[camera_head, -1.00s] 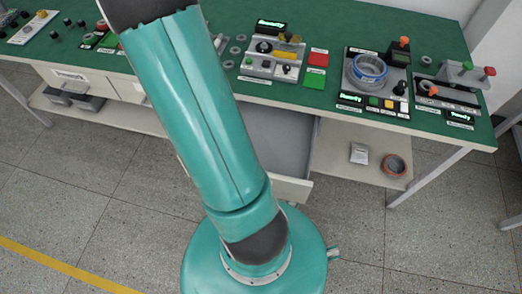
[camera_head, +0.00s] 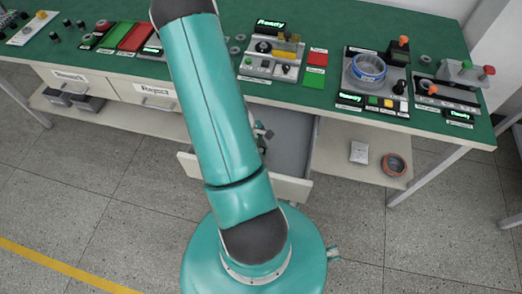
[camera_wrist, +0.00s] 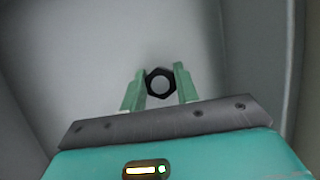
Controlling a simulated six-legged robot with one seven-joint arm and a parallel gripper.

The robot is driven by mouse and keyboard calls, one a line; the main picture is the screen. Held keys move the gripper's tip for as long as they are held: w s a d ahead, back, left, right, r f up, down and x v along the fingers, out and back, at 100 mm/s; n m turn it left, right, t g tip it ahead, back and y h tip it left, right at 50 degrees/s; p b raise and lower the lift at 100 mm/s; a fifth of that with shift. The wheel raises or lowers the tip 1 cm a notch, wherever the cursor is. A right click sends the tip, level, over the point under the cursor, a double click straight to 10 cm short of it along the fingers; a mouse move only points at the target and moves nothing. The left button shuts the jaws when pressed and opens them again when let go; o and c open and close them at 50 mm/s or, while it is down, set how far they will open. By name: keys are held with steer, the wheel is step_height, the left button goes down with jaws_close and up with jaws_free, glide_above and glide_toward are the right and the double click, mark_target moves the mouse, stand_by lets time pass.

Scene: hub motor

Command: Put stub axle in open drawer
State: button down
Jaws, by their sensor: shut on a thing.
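My gripper (camera_wrist: 160,69) is shut on the stub axle (camera_wrist: 161,94), which shows end-on in the wrist view as a dark hexagonal ring with a light grey centre between the green fingers. Smooth grey walls and a grey floor of the open drawer (camera_head: 293,187) surround it in the wrist view. In the head view the drawer is pulled out under the table, and my arm covers its left part. A small piece of my gripper (camera_head: 262,135) shows beside the arm over the drawer's interior. The gap between axle and drawer floor cannot be judged.
The green-topped table (camera_head: 330,105) carries several devices with lit displays. A lower shelf (camera_head: 340,165) holds a white packet (camera_head: 359,152) and an orange-grey ring (camera_head: 394,164).

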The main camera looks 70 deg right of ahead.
steer(key=shift+f, duration=0.4)
steer(key=shift+f, duration=0.1)
steer(key=c, duration=1.1)
jaws_free()
steer(key=shift+o, duration=0.2)
steer(key=v, duration=1.2)
